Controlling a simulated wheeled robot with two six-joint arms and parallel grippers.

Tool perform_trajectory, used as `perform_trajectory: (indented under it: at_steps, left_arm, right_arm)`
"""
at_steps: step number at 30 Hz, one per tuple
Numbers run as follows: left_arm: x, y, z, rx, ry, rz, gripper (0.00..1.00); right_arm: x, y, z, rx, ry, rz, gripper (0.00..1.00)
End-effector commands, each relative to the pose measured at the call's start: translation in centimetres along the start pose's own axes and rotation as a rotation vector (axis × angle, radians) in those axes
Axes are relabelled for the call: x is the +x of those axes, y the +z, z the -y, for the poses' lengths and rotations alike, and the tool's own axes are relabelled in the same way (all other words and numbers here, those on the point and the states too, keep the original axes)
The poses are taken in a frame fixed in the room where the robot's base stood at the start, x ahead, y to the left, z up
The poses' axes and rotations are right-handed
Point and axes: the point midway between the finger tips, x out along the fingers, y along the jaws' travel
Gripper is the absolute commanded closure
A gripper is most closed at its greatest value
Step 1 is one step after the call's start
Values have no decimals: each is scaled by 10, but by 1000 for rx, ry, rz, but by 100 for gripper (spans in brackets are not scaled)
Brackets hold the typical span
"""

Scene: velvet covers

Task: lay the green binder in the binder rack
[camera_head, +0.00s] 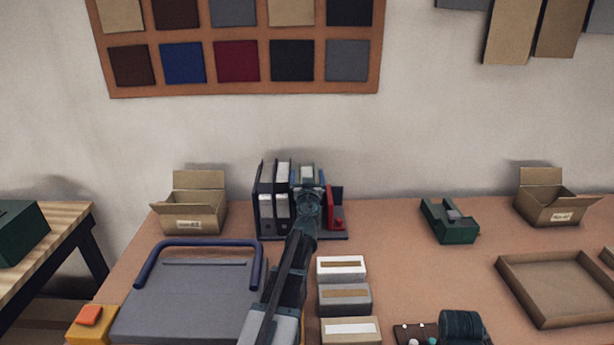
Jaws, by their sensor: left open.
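The binder rack (330,237) stands at the back of the table, left of centre. Dark binders with pale labels (266,205) stand upright in its left part. A red item (333,212) shows at its right side. My left gripper (307,184) is open, in front of or over the rack's middle, and its arm hides part of the rack. I cannot tell whether it touches anything there. I cannot make out a green binder; it may be hidden behind the gripper. My right gripper is not in view.
A grey board with a blue bar handle (190,300) lies at front left. Several small boxes (342,268) line up right of my arm. Open cartons (195,208) (549,205), a dark green device (450,222) and a shallow tray (555,292) stand around. The table between boxes and tray is partly clear.

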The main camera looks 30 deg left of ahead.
Motion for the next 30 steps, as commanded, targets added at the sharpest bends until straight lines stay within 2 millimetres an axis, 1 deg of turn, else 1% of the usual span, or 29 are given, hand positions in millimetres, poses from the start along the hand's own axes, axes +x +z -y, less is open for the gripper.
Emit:
perform_trajectory:
  at_steps: [5, 8, 15, 19, 21, 24, 30]
  left_arm:
    - [-23, 0, 1, 0, 0, 0, 0]
    - [-42, 0, 1, 0, 0, 0, 0]
    - [-95, 0, 1, 0, 1, 0, 0]
    - [-119, 0, 1, 0, 1, 0, 0]
    - [-128, 0, 0, 0, 2, 0, 0]
    - [-133, 0, 0, 0, 1, 0, 0]
    - [-133, 0, 0, 0, 0, 0, 0]
  right_arm:
    - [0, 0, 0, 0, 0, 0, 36]
    - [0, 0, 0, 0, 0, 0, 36]
    - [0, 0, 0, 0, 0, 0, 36]
    - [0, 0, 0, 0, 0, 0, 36]
    - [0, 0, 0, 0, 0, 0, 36]
    - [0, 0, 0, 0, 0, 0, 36]
    - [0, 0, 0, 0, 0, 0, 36]
